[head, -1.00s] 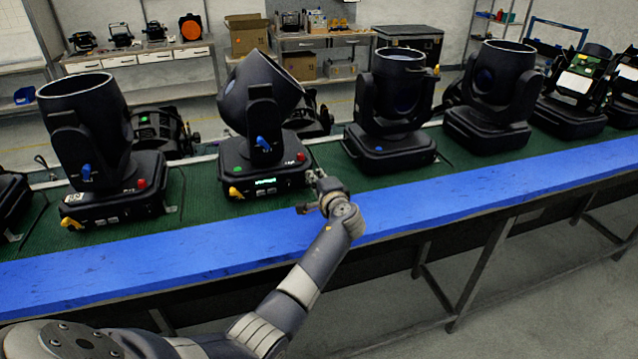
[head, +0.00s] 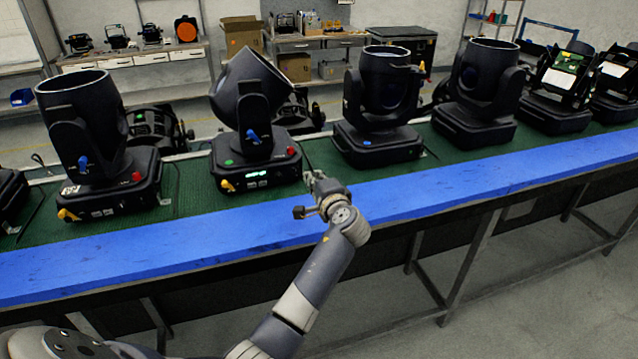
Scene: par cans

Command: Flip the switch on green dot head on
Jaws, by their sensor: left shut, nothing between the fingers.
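The green dot head (head: 250,105) is a black moving-head light with its barrel tilted, on the green belt left of centre in the head view. A green dot (head: 228,162) marks its base. The base front has a lit display (head: 257,175), a yellow connector (head: 227,185) and a red knob (head: 291,151). A blue lever (head: 252,137) is on its arm. I cannot make out the switch. My left gripper (head: 310,178) is shut and empty, just right of the base's front right corner, with a small gap. My right gripper is not in view.
Another head (head: 85,125) stands left, and a head (head: 383,100) stands right, with several more beyond. The blue table edge (head: 430,195) runs along the front. A bare stretch of green belt (head: 325,160) lies between the green dot head and its right neighbour.

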